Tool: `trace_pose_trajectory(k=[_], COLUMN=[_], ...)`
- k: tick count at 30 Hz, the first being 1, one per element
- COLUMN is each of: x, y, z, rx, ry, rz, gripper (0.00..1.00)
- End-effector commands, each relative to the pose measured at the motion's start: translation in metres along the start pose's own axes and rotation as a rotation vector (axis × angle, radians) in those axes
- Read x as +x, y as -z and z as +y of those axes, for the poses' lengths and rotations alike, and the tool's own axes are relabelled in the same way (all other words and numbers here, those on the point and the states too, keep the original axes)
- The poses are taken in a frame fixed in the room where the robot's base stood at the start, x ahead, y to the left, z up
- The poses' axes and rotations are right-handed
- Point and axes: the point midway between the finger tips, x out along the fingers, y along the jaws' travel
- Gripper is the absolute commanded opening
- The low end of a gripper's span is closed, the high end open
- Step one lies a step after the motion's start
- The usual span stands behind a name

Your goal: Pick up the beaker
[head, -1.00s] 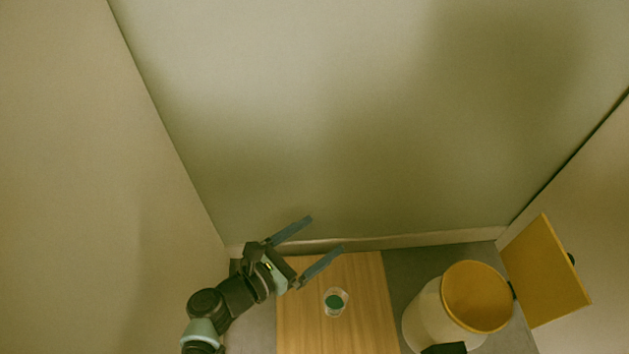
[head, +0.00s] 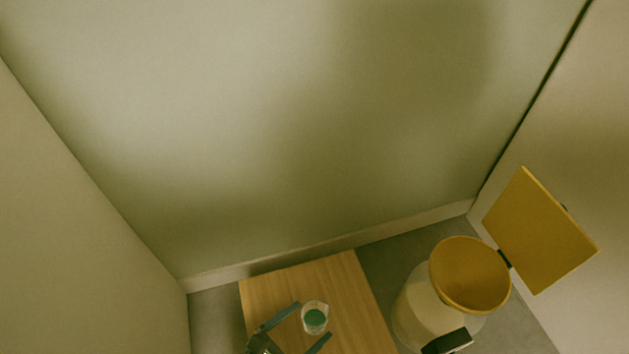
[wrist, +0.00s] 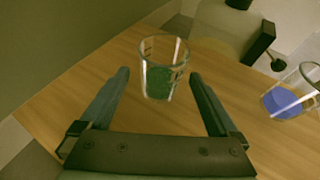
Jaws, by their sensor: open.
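A clear glass beaker with green contents (head: 315,318) stands upright on the wooden table (head: 348,285). In the wrist view the green beaker (wrist: 161,70) is just beyond and between my two fingertips. My gripper (head: 309,321) is open and empty, low in the head view, with its fingers pointing toward the beaker; it also fills the lower part of the wrist view (wrist: 160,80). I cannot tell whether a finger touches the glass. A second glass with blue-violet contents (wrist: 288,98) stands on the table at the right of the wrist view.
A cream bin with a yellow inside (head: 468,273) stands on the floor right of the table, its yellow lid (head: 540,232) open. Walls close in behind and on the left. The tabletop behind the green beaker is bare.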

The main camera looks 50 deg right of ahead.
Motion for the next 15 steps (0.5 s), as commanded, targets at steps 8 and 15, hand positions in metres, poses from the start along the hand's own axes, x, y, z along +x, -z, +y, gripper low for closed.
trace_pose_trajectory(k=[8, 15], x=[0.039, 0.052], y=[-0.007, -0.010], z=[-0.003, -0.002], rx=[0.003, 0.000], ry=[0.003, 0.000], rz=[-0.002, 0.000], gripper=[0.96, 0.96])
